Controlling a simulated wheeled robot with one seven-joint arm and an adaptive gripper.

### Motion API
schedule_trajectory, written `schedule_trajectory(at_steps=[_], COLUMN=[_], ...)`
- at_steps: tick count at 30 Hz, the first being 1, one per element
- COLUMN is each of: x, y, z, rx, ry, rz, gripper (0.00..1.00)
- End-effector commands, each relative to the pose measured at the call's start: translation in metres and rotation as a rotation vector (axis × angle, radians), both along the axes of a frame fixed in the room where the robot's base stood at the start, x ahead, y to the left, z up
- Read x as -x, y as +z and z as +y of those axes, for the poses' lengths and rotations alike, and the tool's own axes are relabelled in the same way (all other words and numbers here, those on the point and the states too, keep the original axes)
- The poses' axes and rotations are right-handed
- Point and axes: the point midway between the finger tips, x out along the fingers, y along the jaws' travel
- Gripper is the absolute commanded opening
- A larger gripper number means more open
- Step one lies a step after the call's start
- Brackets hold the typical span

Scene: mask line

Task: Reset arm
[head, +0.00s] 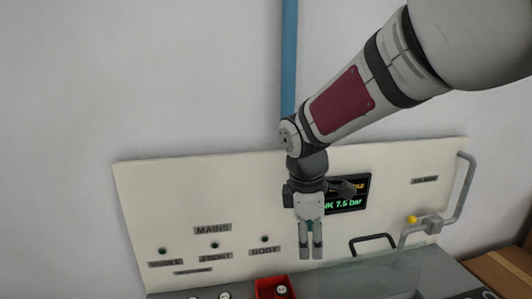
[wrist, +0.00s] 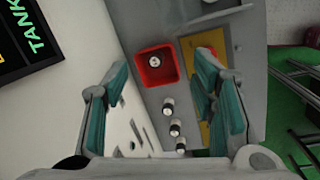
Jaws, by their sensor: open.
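My gripper (head: 311,250) hangs down from my arm in front of the white panel in the head view. It is open and empty. In the wrist view its two teal-padded fingers (wrist: 161,72) stand well apart. The red bin (wrist: 157,67) appears between and beyond the fingertips, with one small white-topped item (wrist: 154,61) in it. In the head view the red bin (head: 265,289) is below and left of my gripper, cut by the lower edge. My gripper and wrist hide part of the panel and the left of the display.
The panel (head: 180,210) bears labels and a display (head: 347,193) reading 7.5 bar. A grey pipe with a yellow knob (head: 411,219) and a cardboard box (head: 500,272) are at right. Several small cylinders (wrist: 175,128) stand beside a yellow plate (wrist: 190,62). Air left of my gripper is free.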

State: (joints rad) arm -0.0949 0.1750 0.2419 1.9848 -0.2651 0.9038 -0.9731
Motion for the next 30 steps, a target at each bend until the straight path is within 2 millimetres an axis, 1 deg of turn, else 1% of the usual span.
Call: schedule_trajectory(at_steps=[1,6,9,15,19,23,27,30], x=[0.009,0.041,0.062,0.104,0.132,0.160,0.187,0.202], y=[0.012,0.041,0.055,0.075,0.083,0.088,0.087,0.086], z=[-0.009,-0.033,-0.046,-0.068,-0.079,-0.089,-0.095,-0.098], rx=[-0.009,-0.056,-0.091,-0.180,-0.249,-0.328,-0.415,-0.467], ry=[-0.063,-0.288,-0.421,-0.685,-0.854,-1.020,-1.184,-1.274], rz=[-0.025,-0.098,-0.139,-0.214,-0.258,-0.296,-0.325,-0.337], gripper=[0.52,0.52,0.52,0.52,0.52,0.52,0.52,0.52])
